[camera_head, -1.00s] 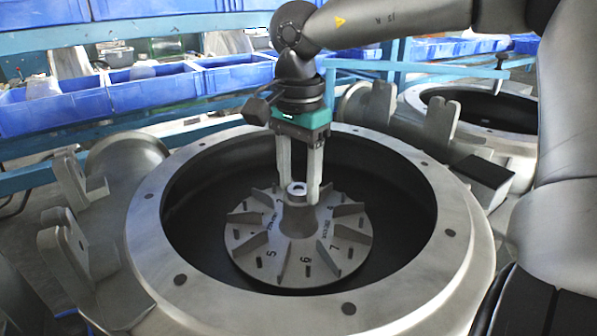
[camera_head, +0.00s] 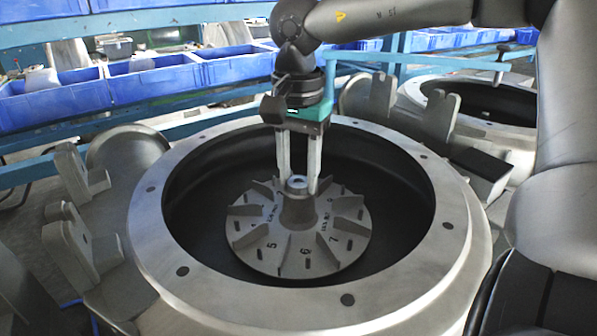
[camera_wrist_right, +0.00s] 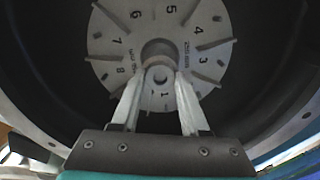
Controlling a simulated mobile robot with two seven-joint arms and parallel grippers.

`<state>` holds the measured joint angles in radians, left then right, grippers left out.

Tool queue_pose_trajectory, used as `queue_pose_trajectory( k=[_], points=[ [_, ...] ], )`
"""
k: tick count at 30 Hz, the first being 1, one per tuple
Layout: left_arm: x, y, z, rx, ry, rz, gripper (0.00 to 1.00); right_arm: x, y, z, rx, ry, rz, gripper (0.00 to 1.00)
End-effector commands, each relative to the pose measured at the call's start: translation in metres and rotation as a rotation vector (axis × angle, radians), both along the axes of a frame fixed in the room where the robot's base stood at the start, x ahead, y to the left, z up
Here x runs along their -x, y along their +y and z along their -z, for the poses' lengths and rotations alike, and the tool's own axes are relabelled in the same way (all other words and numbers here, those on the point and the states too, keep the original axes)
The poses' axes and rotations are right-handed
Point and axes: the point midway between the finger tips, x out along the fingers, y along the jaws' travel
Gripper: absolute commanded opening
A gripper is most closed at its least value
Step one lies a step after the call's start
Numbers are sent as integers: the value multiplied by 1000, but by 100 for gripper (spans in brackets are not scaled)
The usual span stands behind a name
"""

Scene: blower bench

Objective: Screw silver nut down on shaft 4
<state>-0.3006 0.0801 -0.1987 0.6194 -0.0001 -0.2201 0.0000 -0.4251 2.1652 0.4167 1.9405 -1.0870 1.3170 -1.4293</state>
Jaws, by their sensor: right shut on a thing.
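The silver nut (camera_head: 298,181) is a small bright ring at the top of the central hub of a grey, finned impeller (camera_head: 262,255) inside the round housing. My right gripper (camera_head: 299,186) points straight down, with its two pale fingers shut on the nut from both sides. In the right wrist view the nut (camera_wrist_right: 160,76) shows between the fingertips (camera_wrist_right: 161,82), over the hub. The shaft is mostly hidden by the nut and hub, and its thread cannot be seen. No label showing which shaft is number 4 is readable. My left gripper is not in view.
The wide metal flange (camera_head: 150,215) of the housing, with bolt holes, surrounds the fingers and impeller. A second open housing (camera_head: 520,135) stands at the back right. Blue bins (camera_head: 150,88) line a rack behind. Upright brackets (camera_head: 72,240) stand at the left.

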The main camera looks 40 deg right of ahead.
Motion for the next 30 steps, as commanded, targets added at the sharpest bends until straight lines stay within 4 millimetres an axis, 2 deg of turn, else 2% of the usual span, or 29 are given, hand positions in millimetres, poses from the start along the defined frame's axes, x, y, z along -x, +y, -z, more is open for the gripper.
queue_pose_trajectory(
  k=[8,30],
  points=[
    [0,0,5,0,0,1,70,-1,0,1,1,-3,59,0],
    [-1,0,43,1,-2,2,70,-1,0,2,1,-2,821,0]
  ],
)
